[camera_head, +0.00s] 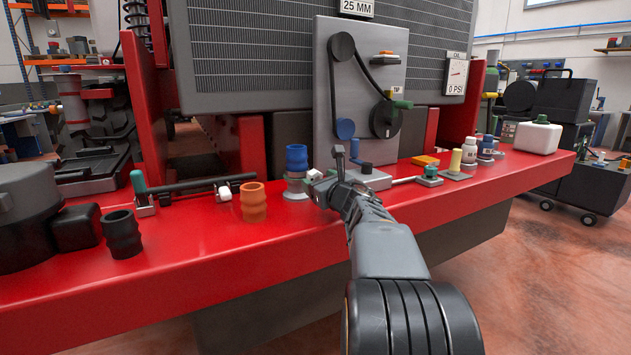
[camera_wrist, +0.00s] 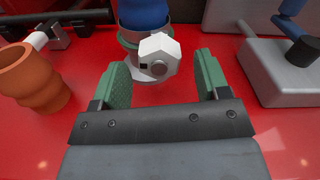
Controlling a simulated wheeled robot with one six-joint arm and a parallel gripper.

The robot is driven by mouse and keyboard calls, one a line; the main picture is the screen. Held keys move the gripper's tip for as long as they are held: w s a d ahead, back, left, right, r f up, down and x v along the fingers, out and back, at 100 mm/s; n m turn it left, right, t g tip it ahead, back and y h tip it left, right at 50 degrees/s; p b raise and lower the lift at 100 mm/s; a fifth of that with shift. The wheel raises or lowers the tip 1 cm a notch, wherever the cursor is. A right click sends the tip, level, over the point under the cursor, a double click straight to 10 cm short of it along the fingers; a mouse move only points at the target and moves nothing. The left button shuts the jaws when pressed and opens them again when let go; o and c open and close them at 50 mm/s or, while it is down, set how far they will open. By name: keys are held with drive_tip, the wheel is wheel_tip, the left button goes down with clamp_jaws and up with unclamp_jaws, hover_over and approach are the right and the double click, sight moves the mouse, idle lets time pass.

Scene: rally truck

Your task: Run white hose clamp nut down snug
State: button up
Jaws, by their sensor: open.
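The white hose clamp nut (camera_wrist: 158,56) is a faceted white block on the front of the clamp around the blue hose (camera_wrist: 144,14). In the wrist view it lies between and just beyond the tips of my gripper (camera_wrist: 160,78), whose two green pads are spread apart and empty. In the head view the nut (camera_head: 315,175) is small and partly covered by my gripper (camera_head: 325,182). The blue hose (camera_head: 297,158) stands upright on a grey round base (camera_head: 296,192) on the red bumper. I cannot tell whether a pad touches the nut.
An orange hose piece (camera_head: 253,202) stands to the left, and a black one (camera_head: 122,235) farther left. A grey block with a blue lever (camera_wrist: 275,70) stands close on the right. The red surface (camera_head: 200,250) in front is clear. A grey pulley panel (camera_head: 360,100) rises behind.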

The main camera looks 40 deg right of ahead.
drive_tip(key=shift+w+d, duration=0.15)
drive_tip(key=shift+w, duration=1.1)
drive_tip(key=shift+c, duration=0.4)
drive_tip(key=c, duration=0.9)
drive_tip(key=shift+o, duration=0.2)
drive_tip(key=shift+m, duration=0.3)
